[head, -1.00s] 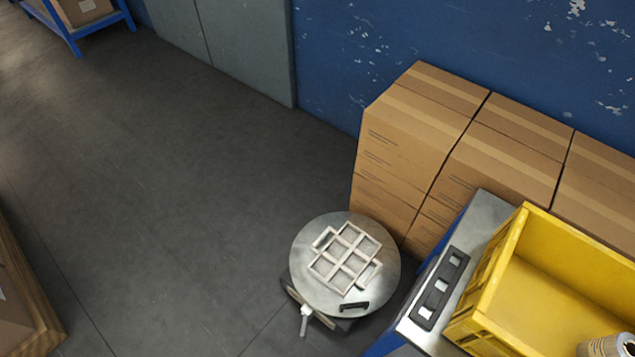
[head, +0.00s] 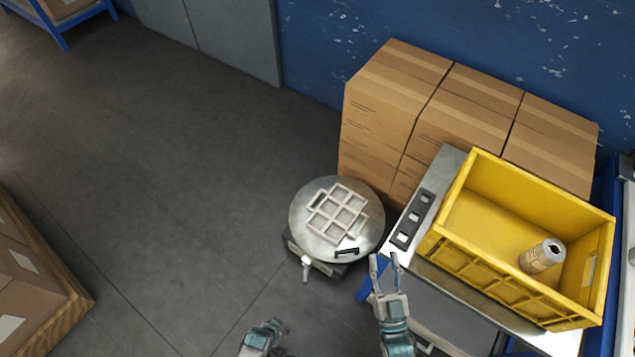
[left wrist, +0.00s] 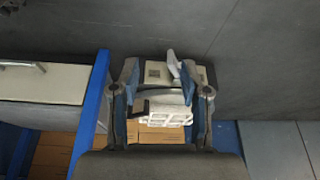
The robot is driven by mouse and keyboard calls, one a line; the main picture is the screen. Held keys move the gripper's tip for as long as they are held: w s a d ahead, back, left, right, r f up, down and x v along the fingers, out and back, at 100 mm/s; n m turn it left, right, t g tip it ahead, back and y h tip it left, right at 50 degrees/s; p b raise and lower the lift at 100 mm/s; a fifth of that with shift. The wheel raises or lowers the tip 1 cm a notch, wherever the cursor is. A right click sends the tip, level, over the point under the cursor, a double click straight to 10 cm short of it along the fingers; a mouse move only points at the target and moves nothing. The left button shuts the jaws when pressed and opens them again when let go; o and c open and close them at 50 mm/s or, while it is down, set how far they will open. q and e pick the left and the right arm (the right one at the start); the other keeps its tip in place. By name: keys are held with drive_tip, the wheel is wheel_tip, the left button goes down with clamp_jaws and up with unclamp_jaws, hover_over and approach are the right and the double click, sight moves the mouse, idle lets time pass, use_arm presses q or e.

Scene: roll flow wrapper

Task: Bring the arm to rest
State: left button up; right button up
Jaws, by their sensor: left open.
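My left gripper (head: 266,332) is low at the bottom edge of the head view, over the floor, and only partly shows there. In the left wrist view its two fingers (left wrist: 166,82) stand apart, so it is open. A white grid-like part and a pale boxy thing show between and beyond the fingers; I cannot tell how far off they are. My right gripper (head: 384,262) points up the head view with its fingers apart and nothing between them. It appears in front of the bench edge, left of the yellow crate (head: 478,262).
A round metal plate (head: 301,218) bearing a white grid frame (head: 338,212) stands left of the bench. Stacked cartons (head: 385,100) stand behind. More boxes on a pallet (head: 75,305) are at left. The floor (head: 170,190) between is clear.

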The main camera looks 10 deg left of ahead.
drive_tip(key=s+d+f+g+h+p, duration=0.2)
drive_tip(key=s+f+g+h+p, duration=0.1)
drive_tip(key=f+g+p, duration=0.9)
use_arm(q)
drive_tip(key=s+a+r+n+g+p, duration=0.1)
drive_tip(key=s+a+r+p, duration=0.2)
drive_tip(key=s+r, duration=0.4)
drive_tip(key=s+a+r+n+g+y+p, duration=0.1)
drive_tip(key=s+a+r+p, duration=0.2)
drive_tip(key=s+r, duration=0.5)
drive_tip(key=shift+s+r, duration=0.3)
drive_tip(key=shift+s, duration=0.2)
use_arm(e)
drive_tip(key=s+d+f+g+h, duration=0.1)
drive_tip(key=s+d+f+g, duration=0.1)
drive_tip(key=s+f, duration=0.3)
drive_tip(key=s+d+f+g, duration=0.3)
drive_tip(key=s+f, duration=0.3)
drive_tip(key=s, duration=0.6)
drive_tip(key=s+d+f+g+h, duration=0.1)
drive_tip(key=s+d+f+g, duration=0.1)
drive_tip(key=s+f, duration=0.3)
drive_tip(key=s, duration=0.3)
drive_tip(key=shift+s+d+f+g+h, duration=0.25)
drive_tip(key=shift+s+d+g+h, duration=0.05)
drive_tip(key=shift+s+d+g, duration=0.1)
